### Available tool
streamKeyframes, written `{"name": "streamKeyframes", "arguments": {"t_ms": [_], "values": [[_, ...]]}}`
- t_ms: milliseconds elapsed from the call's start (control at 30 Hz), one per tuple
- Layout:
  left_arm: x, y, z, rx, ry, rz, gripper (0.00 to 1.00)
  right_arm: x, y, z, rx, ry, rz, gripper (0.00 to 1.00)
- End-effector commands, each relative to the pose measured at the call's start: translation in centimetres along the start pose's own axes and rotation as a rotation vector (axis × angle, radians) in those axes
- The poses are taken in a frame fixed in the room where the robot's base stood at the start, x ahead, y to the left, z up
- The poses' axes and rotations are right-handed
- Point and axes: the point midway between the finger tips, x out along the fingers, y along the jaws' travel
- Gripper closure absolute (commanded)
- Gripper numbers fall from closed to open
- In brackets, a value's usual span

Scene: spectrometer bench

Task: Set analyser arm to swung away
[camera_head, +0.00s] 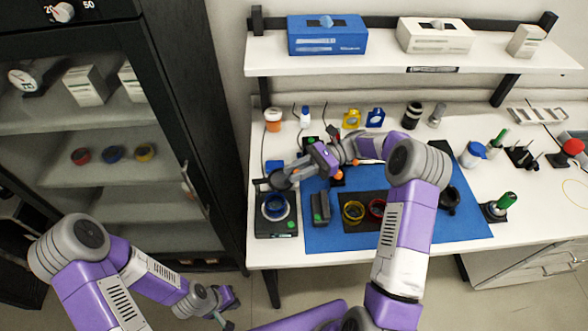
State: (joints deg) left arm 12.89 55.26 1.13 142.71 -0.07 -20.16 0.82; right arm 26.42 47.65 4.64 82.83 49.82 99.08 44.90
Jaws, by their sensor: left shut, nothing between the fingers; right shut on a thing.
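My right gripper (295,176) reaches in from the right over the left part of the blue mat (330,236). It is shut on a grey part that looks like the analyser arm (280,181). That part lies above the black-based device with a blue-and-white ring (275,207). The fingers and wrist hide much of it, so its exact angle and pivot are unclear. My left gripper (229,301) is shut and empty, low in front of the bench, clear of everything on it.
A dark holder with yellow and red rings (353,212) and a small dark block (320,208) stand on the mat. Bottles and green-handled tools (508,200) stand at the right. A shelf (390,55) hangs above; a glass-doored cabinet (100,120) stands at the left.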

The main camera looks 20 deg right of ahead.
Motion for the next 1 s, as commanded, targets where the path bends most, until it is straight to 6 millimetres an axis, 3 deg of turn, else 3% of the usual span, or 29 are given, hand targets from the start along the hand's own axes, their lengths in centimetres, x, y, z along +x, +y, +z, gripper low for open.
{"name": "streamKeyframes", "arguments": {"t_ms": [167,200,300,633,1000], "values": [[0.0,0.0,0.0,0.0,0.0,0.0,1.0,0.1,0.0,0.0,0.002,0.0,0.004,1.0],[0.0,0.0,0.0,0.0,0.0,0.0,1.0,0.1,0.0,0.0,0.002,0.0,0.004,0.72],[0.0,0.0,0.0,0.0,0.0,0.0,1.0,0.1,0.0,0.0,0.002,0.0,0.004,0.61],[0.0,0.0,0.0,0.0,0.0,0.0,1.0,-0.4,0.0,0.0,0.001,-0.001,0.001,0.61],[-0.1,0.0,0.0,0.0,0.0,0.0,1.0,-5.8,-0.1,-0.1,0.001,0.0,0.0,0.61]]}}
